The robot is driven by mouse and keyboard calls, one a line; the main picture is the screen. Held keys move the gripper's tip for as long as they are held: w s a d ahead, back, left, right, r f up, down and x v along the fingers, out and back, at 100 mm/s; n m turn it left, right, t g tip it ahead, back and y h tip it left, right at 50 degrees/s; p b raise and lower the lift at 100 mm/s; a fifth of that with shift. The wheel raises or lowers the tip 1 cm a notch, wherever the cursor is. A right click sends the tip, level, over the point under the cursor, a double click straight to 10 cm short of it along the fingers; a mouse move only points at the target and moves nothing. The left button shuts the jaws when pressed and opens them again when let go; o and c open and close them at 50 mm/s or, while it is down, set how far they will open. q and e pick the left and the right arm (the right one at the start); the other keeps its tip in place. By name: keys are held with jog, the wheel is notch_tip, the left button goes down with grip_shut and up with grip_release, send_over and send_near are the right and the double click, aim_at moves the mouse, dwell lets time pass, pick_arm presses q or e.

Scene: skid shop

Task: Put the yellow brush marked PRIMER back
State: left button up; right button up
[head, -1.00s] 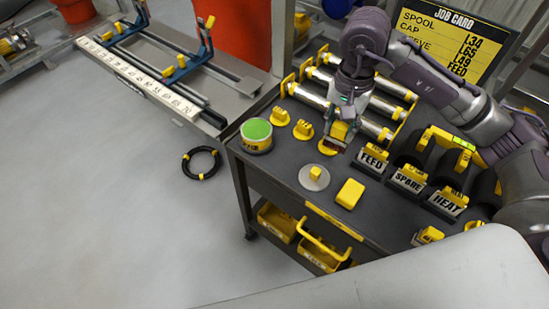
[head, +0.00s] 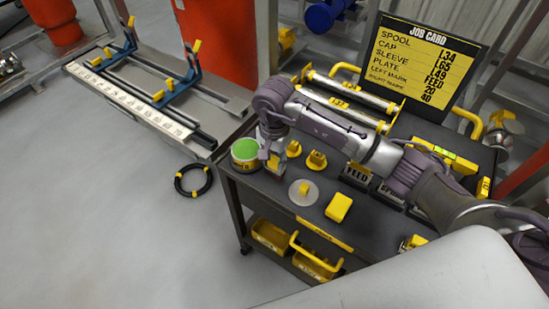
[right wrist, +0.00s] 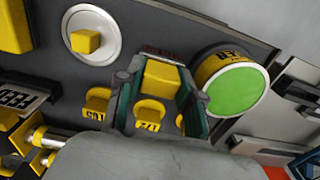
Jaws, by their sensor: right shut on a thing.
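My right gripper (head: 273,168) is shut on a yellow brush, whose block-like yellow handle (right wrist: 162,84) shows between the two fingers in the right wrist view. A dark reddish edge shows at the brush's far end. I cannot read a PRIMER mark on it. The gripper is at the cart's left end, just right of a yellow tin with a green top (head: 245,149); the tin also shows right of the fingers in the right wrist view (right wrist: 232,88). The brush looks apart from the tin; its height above the cart top is unclear. My left gripper is not in view.
Yellow caps (head: 316,160) stand close by on the dark cart top (head: 262,196). A grey disc with a yellow knob (head: 303,192) and a yellow block (head: 338,207) lie nearer the front edge. Silver rollers (head: 345,92) and a FEED holder (head: 356,172) are behind and right.

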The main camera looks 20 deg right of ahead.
jog(key=shift+f, duration=0.3)
jog(key=shift+f, duration=0.2)
jog(key=o, duration=1.1)
jog(key=shift+r, duration=0.1)
